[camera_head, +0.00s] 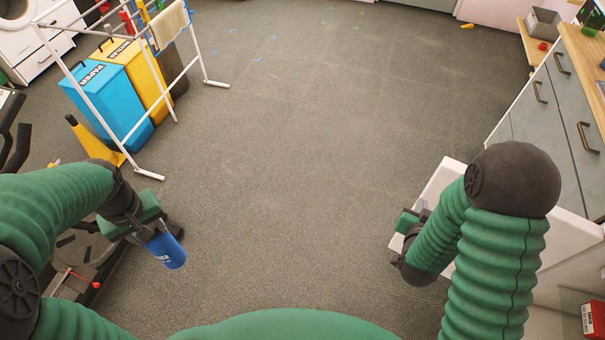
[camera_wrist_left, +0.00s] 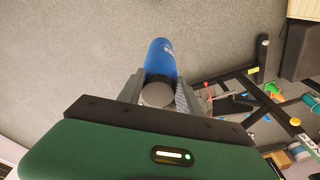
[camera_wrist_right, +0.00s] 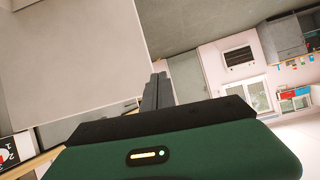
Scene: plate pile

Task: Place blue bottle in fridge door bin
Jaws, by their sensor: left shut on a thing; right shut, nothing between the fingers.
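The blue bottle (camera_head: 168,251) is held by my left gripper (camera_head: 150,233) above the floor at the lower left. In the left wrist view the bottle (camera_wrist_left: 161,58) lies between the two fingers, with its grey round end toward the camera. My right gripper (camera_head: 418,212) is shut and empty at the right, beside a white box-like body (camera_head: 440,182) partly hidden by my right arm. In the right wrist view the closed fingers (camera_wrist_right: 157,90) are near a large pale flat panel (camera_wrist_right: 70,60). I cannot tell whether this is the fridge; no door bin shows.
A white drying rack (camera_head: 100,100) stands at the upper left around a blue bin (camera_head: 105,95) and a yellow bin (camera_head: 140,75). Dark exercise equipment (camera_head: 80,275) is below my left arm. Grey drawers (camera_head: 545,110) line the right side. The middle floor is clear.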

